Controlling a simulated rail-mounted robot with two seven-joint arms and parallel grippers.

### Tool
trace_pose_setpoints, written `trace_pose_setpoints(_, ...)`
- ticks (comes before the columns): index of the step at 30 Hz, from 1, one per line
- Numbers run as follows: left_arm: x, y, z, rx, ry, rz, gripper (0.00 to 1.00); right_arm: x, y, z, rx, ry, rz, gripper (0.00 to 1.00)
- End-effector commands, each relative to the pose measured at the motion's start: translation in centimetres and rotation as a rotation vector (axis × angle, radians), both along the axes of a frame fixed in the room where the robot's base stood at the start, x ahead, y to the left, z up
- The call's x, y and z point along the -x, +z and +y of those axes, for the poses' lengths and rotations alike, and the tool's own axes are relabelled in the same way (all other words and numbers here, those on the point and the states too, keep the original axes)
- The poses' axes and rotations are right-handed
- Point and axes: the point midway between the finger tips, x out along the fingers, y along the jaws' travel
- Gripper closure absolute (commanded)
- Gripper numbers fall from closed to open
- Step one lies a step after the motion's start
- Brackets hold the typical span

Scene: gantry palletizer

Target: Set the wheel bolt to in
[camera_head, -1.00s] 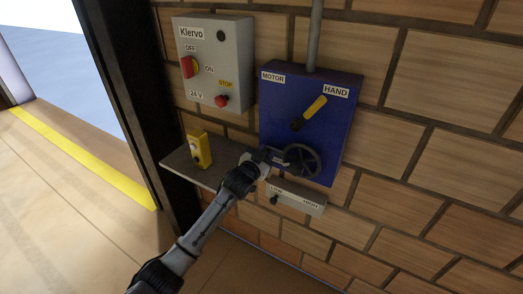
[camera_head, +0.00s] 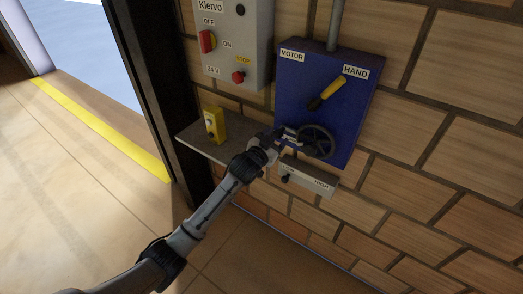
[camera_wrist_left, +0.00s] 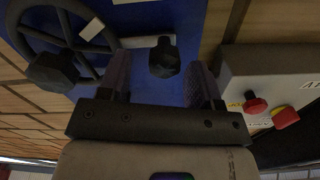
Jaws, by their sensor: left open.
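A black handwheel (camera_head: 316,142) sits low on the blue motor box (camera_head: 345,112); part of it also shows in the left wrist view (camera_wrist_left: 66,38). The wheel bolt appears to be the black knob (camera_wrist_left: 164,58) beside the wheel, with a pale strip between them. My left gripper (camera_head: 288,133) is at the wheel's left side. In the left wrist view my left gripper (camera_wrist_left: 160,80) is open, its two fingers on either side of the knob. I cannot tell whether they touch it. In the head view the gripper mostly hides the bolt. My right gripper is not in view.
A yellow lever (camera_head: 327,93) on the blue box points toward HAND. Left of it hangs a grey Klervo box (camera_head: 250,60) with red controls. A small yellow box (camera_head: 216,124) stands on a shelf (camera_head: 192,136). A LOW/HIGH slider box (camera_head: 310,178) is below the wheel.

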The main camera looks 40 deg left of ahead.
Motion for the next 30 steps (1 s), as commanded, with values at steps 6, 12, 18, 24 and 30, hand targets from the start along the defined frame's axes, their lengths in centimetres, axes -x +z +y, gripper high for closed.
trace_pose_setpoints(6, 4.4, 0.1, -0.5, -0.001, -0.001, 0.001, 0.42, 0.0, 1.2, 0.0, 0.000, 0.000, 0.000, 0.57)
trace_pose_setpoints(12, 7.5, 0.1, -0.9, -0.002, -0.001, 0.000, 0.42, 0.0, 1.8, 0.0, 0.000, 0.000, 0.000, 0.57)
trace_pose_setpoints(18, 9.2, 0.1, -1.1, -0.001, -0.001, -0.001, 0.42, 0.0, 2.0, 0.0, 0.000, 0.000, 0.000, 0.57)
trace_pose_setpoints(24, 9.8, 0.1, -1.1, -0.001, 0.000, -0.001, 0.42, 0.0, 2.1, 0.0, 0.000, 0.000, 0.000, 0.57)
trace_pose_setpoints(30, 9.8, 0.1, -1.1, -0.001, 0.000, -0.001, 0.42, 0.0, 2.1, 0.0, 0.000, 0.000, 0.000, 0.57)
